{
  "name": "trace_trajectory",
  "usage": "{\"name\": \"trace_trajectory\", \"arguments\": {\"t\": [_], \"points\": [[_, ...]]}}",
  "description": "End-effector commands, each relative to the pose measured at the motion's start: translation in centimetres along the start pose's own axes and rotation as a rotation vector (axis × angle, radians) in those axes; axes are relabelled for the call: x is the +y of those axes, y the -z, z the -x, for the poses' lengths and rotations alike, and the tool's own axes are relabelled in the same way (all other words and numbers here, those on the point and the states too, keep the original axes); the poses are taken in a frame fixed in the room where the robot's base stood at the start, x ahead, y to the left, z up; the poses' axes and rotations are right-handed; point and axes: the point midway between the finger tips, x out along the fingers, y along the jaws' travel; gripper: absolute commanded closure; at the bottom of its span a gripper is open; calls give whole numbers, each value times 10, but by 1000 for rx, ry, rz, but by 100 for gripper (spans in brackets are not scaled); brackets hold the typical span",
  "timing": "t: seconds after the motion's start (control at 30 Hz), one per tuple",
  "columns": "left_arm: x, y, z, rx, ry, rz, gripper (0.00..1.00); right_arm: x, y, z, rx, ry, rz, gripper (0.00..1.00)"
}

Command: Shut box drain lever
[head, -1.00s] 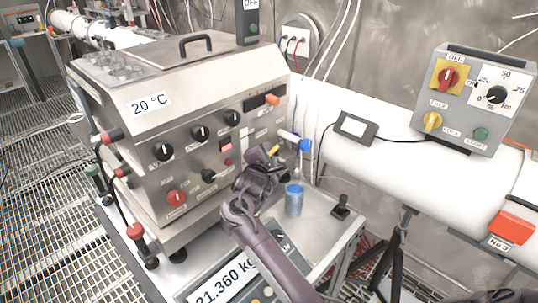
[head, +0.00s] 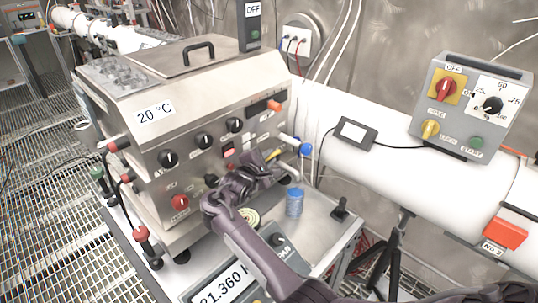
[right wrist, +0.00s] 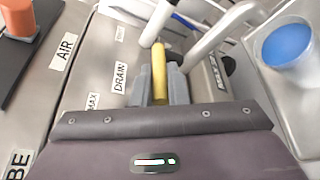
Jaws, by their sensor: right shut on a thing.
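The steel box (head: 150,140) has a front panel with knobs and a "DRAIN" label (right wrist: 119,77) that shows in the right wrist view. The drain lever has a yellow handle (right wrist: 159,72), which also shows as a small yellow piece in the head view (head: 274,154). My right gripper (right wrist: 160,88) is shut on the yellow handle, with one grey finger on each side of it. In the head view my right gripper (head: 264,168) sits low at the right end of the panel and hides the lever's base. My left gripper is not in view.
A white pipe with a blue end (head: 305,149) juts out beside the lever. A scale display (head: 220,285) lies in front. A grey control box (head: 470,105) stands right.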

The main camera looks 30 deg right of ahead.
Motion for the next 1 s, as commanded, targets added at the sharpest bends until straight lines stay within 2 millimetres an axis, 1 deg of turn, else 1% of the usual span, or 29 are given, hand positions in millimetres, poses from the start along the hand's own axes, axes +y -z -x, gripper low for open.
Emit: {"name": "trace_trajectory", "arguments": {"t": [0.33,0.37,0.5,0.83,1.0], "points": [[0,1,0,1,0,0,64,-2,0,0,-9,7,-1,100],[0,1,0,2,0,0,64,-2,0,0,-9,7,-1,84],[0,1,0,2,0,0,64,-1,0,0,-9,6,-1,66],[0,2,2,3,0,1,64,0,0,0,-8,4,-1,65],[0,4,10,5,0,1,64,3,-4,0,-8,4,1,65]]}}
